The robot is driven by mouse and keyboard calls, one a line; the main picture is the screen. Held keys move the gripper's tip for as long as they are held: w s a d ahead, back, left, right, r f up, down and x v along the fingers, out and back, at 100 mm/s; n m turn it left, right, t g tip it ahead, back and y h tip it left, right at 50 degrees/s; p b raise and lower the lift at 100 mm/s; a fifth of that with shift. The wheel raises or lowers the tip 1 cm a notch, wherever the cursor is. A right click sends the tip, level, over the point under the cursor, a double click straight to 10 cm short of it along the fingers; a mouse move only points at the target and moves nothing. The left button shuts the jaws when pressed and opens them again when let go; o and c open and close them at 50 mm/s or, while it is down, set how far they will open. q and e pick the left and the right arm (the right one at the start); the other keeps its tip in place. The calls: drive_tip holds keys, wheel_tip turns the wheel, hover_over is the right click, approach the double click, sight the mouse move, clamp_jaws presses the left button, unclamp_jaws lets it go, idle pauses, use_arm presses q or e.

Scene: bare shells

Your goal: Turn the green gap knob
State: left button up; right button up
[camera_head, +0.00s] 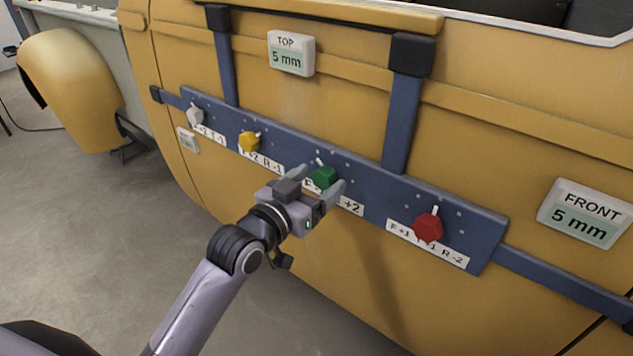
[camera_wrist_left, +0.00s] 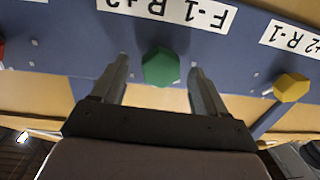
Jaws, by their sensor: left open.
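The green knob (camera_head: 323,177) sits on a blue bar (camera_head: 375,195) fixed across a yellow vehicle panel, with a white pointer mark at its upper left. My left gripper (camera_head: 322,183) is at the green knob, with one finger on each side of it. In the left wrist view the green knob (camera_wrist_left: 160,67) lies between the two open fingers (camera_wrist_left: 160,75), with a visible space on both sides. The fingers do not touch it there. Part of the label under the knob is hidden by the gripper in the head view. My right gripper is not in view.
A yellow knob (camera_head: 249,141) and a white knob (camera_head: 195,116) are to the left on the bar, a red knob (camera_head: 428,227) to the right. A TOP display (camera_head: 291,54) and a FRONT display (camera_head: 584,214) both read 5 mm. Floor (camera_head: 110,220) is clear at lower left.

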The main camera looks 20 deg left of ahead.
use_arm(q)
drive_tip(key=v, duration=0.7)
drive_tip(key=shift+w, duration=0.1)
drive_tip(key=s+f+g+y, duration=0.1)
drive_tip(key=s+f+g, duration=0.1)
drive_tip(key=s+f, duration=0.3)
drive_tip(key=s+a+f+g+y, duration=0.1)
drive_tip(key=s+f, duration=0.5)
drive_tip(key=f, duration=0.6)
drive_tip(key=s+a+f+n+g, duration=0.1)
drive_tip(key=s+f+g, duration=0.2)
drive_tip(key=s+f, duration=0.3)
wheel_tip(320, 180, down, 3)
drive_tip(key=shift+s+a+f+y+p, duration=0.2)
drive_tip(key=shift+a+y+p, duration=0.1)
drive_tip(key=shift+y, duration=0.1)
